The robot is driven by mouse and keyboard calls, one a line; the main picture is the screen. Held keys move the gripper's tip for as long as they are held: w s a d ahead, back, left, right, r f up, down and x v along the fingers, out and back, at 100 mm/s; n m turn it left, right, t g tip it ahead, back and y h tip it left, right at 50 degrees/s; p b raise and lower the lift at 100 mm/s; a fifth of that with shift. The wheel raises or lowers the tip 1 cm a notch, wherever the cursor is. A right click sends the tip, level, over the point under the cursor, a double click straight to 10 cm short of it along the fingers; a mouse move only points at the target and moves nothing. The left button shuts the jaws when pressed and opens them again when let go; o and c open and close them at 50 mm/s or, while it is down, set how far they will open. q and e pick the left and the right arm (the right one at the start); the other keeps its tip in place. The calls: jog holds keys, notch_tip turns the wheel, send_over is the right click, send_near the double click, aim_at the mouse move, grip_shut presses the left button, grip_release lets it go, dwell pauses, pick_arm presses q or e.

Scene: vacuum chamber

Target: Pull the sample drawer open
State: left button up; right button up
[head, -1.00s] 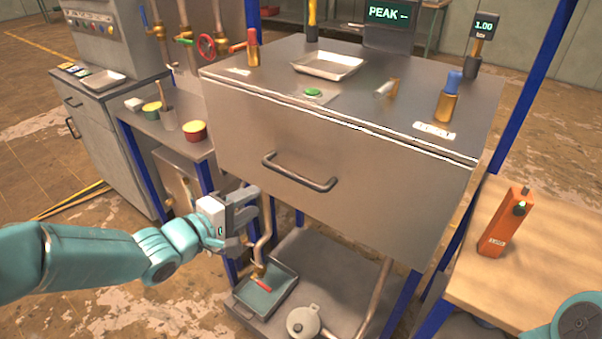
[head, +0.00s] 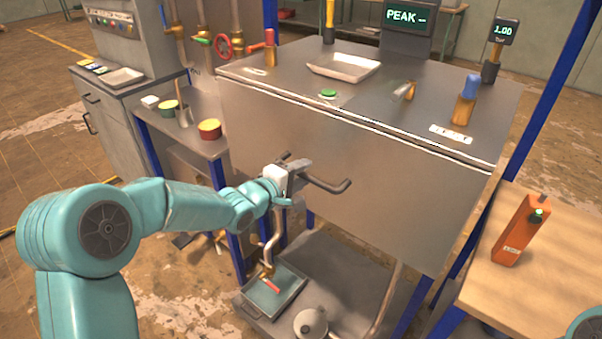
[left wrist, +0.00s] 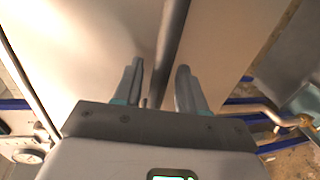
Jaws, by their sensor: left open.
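The sample drawer (head: 400,195) is a wide grey metal front under the bench top. It looks flush with the bench, with no visible gap. Its dark bar handle (head: 331,187) runs across the front; the left part is partly hidden by my gripper. My left gripper (head: 299,174) is at the left part of the handle, with its jaws open. In the left wrist view the dark handle bar (left wrist: 174,35) lies between the fingers of the left gripper (left wrist: 160,82), with space visible on both sides. My right gripper is out of view.
A tray (head: 343,66), a green button (head: 328,93) and a blue-capped tool (head: 467,100) are on the bench top. Below are a shallow tray (head: 285,290) and pipes. An orange device (head: 521,232) stands on the wooden table at right. A side table holds small pots (head: 209,129).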

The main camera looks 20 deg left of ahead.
pick_arm(q)
jog(key=shift+w+d, duration=0.1)
jog(key=shift+w, duration=0.15)
grip_shut()
jog(key=shift+s, duration=0.15)
